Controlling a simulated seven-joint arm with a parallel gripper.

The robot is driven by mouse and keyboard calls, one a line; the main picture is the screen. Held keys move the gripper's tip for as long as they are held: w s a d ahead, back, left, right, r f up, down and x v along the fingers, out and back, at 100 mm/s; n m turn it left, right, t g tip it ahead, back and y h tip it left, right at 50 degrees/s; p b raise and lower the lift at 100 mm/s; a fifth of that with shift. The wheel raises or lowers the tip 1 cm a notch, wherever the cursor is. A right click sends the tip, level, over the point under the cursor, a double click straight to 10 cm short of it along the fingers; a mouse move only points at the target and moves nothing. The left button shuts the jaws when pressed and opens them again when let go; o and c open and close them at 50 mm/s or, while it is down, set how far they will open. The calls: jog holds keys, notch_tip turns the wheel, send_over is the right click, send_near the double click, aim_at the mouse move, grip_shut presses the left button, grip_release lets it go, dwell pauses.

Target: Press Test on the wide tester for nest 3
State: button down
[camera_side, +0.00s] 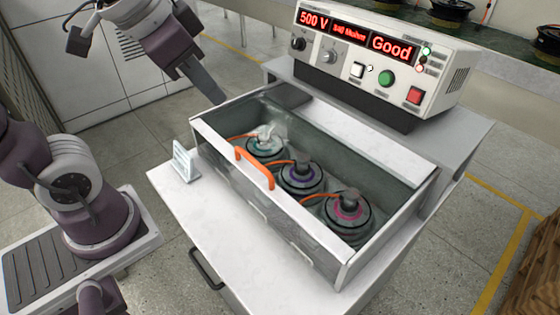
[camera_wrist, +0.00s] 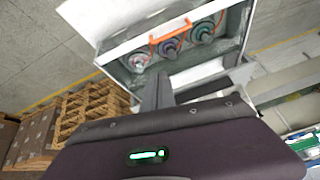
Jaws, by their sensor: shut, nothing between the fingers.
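The wide tester (camera_side: 378,62) stands on the raised rear shelf of the bench. Its red displays read "500 V", a small resistance value too blurred to read surely, and "Good". Three hub motors with teal (camera_side: 265,148), purple (camera_side: 301,177) and magenta (camera_side: 346,210) rings sit in the test box, orange leads attached. My gripper (camera_side: 216,98) is shut and empty, above and left of the box, apart from the tester.
The box (camera_side: 413,169) has a clear cover or front with an orange handle (camera_side: 255,168); whether it is fully closed I cannot tell. A small sign (camera_side: 186,162) stands on the bench at left. Wooden pallets (camera_wrist: 88,115) show in the wrist view. More motors stand on the back counter.

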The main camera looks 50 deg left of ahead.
jog(key=s+f+n, duration=0.2)
jog(key=s, duration=0.5)
jog(key=shift+s+a+f, duration=0.3)
jog(key=shift+f, duration=0.1)
